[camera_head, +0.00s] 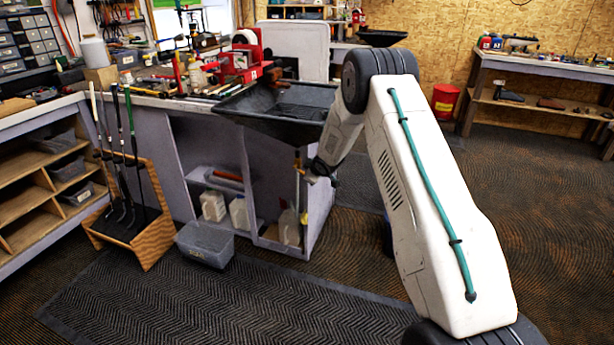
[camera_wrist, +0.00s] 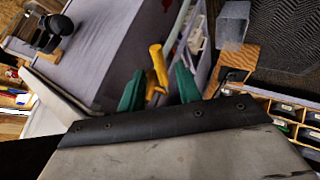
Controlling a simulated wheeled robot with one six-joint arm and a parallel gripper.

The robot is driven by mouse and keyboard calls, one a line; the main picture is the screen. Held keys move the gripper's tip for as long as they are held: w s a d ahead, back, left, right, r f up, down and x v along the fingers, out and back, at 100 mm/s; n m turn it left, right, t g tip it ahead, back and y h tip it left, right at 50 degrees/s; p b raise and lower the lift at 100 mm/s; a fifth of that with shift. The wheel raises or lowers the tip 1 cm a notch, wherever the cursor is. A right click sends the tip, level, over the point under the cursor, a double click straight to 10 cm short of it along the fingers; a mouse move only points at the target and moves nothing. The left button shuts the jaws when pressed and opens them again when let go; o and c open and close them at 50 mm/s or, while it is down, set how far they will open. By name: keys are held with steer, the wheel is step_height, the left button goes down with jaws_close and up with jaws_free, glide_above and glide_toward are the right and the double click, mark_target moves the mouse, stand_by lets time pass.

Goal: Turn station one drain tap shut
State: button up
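A yellow tap handle (camera_wrist: 156,60) shows in the wrist view, lying between the two green fingers of my gripper (camera_wrist: 160,72). The fingers are spread, with a gap to the right of the handle; I cannot tell whether the left finger touches it. In the head view, a brass drain pipe with the tap (camera_head: 298,166) hangs below the front corner of a black basin (camera_head: 270,122). My gripper (camera_head: 318,174) is just right of this pipe, small and partly hidden by my arm. The tap's exact angle is unclear.
A grey bench (camera_head: 180,160) holds the basin, with tools on top and jugs (camera_head: 288,226) on its lower shelf. A wooden rack (camera_head: 140,225) with golf clubs and a grey bin (camera_head: 205,243) stand in front.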

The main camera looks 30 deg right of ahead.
steer(key=v, duration=0.3)
steer(key=shift+s+r, duration=0.25)
steer(key=shift+s, duration=0.05)
steer(key=s+d+f+t+y, duration=0.15)
steer(key=d+f, duration=0.25)
steer(key=f, duration=0.7)
step_height(320, 180, up, 6)
steer(key=a+n+t+y, duration=0.3)
steer(key=n+t, duration=0.1)
steer(key=t, duration=0.3)
steer(key=shift+g, duration=0.25)
steer(key=x, duration=0.8)
steer(key=shift+d, duration=0.3)
